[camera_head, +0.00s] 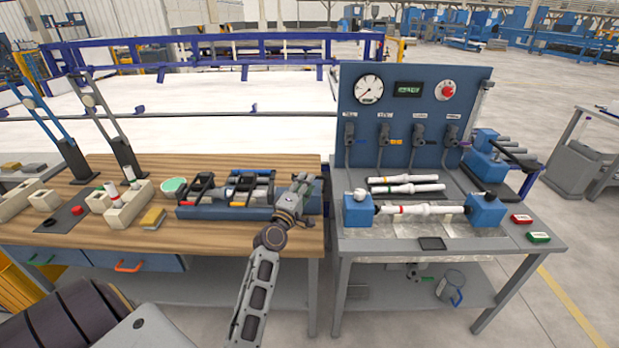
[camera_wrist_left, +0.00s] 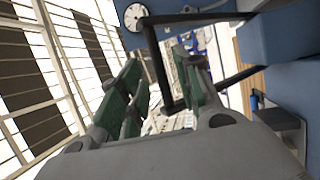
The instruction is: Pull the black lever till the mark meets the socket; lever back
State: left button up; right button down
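A pipe-joining rig on a blue base (camera_head: 235,213) lies on the wooden bench, with black lever frames (camera_head: 250,180) over grey clamps. My left gripper (camera_head: 303,184) is at the rig's right end. In the left wrist view, its green-padded fingers (camera_wrist_left: 160,88) stand apart. A black U-shaped lever (camera_wrist_left: 152,50) shows between and beyond them; I cannot tell if they touch it. The mark and socket are too small or hidden to make out. My right gripper is not in view.
Cream blocks holding white pipes (camera_head: 128,200), a green-topped dish (camera_head: 173,186) and a yellow block (camera_head: 153,218) stand left of the rig. Two tall lever stands (camera_head: 122,150) rise behind them. A test bench with a blue gauge panel (camera_head: 400,100) stands right.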

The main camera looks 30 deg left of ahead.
pick_arm(q)
jog(key=shift+x, duration=1.85)
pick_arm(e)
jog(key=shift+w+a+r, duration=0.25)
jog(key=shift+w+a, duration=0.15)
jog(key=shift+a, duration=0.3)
pick_arm(q)
grip_shut()
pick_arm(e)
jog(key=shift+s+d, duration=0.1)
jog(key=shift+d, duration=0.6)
